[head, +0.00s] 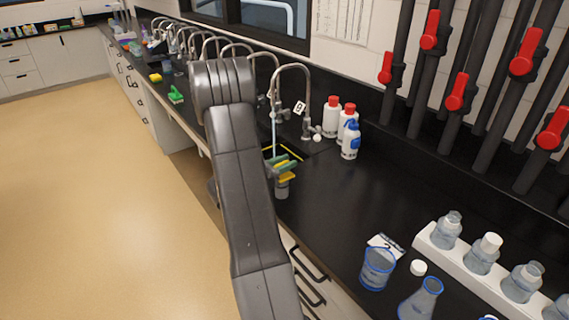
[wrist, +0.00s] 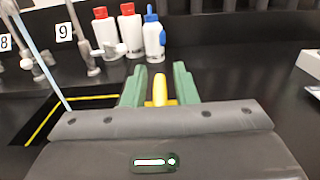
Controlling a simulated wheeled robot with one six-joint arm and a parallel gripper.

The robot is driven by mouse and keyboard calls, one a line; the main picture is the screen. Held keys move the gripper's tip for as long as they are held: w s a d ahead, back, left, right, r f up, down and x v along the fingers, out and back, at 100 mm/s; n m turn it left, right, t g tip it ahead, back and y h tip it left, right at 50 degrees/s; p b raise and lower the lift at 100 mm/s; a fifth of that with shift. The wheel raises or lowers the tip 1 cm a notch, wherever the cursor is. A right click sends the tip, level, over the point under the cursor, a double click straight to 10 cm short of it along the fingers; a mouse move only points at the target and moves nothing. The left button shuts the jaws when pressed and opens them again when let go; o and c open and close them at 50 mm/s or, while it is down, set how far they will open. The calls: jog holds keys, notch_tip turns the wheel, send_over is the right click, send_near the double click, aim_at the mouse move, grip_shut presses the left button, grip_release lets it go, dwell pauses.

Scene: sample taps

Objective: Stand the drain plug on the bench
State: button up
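The drain plug seems to be the piece with a yellow top (wrist: 159,90) and a grey cylindrical lower part (head: 282,190). It looks upright, near the front right corner of the sink. My gripper (head: 284,167) has green fingers, one on each side of the yellow part. In the wrist view my gripper (wrist: 160,85) points forward, with the yellow part between the fingertips.
The yellow-edged sink (wrist: 42,118) lies left, with a water stream (head: 273,130) falling from a tap (head: 308,90). Two red-capped bottles (head: 332,117) and a blue-topped bottle (head: 350,140) stand behind. A blue-rimmed beaker (head: 377,270) and bottle rack (head: 455,262) are at right. Bare bench lies between.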

jog(key=shift+o, duration=0.3)
jog(key=shift+r+p, duration=0.25)
jog(key=shift+p, duration=0.05)
jog(key=b+v, duration=0.3)
jog(key=v, duration=0.9)
jog(key=shift+f, duration=0.1)
dwell(0.7)
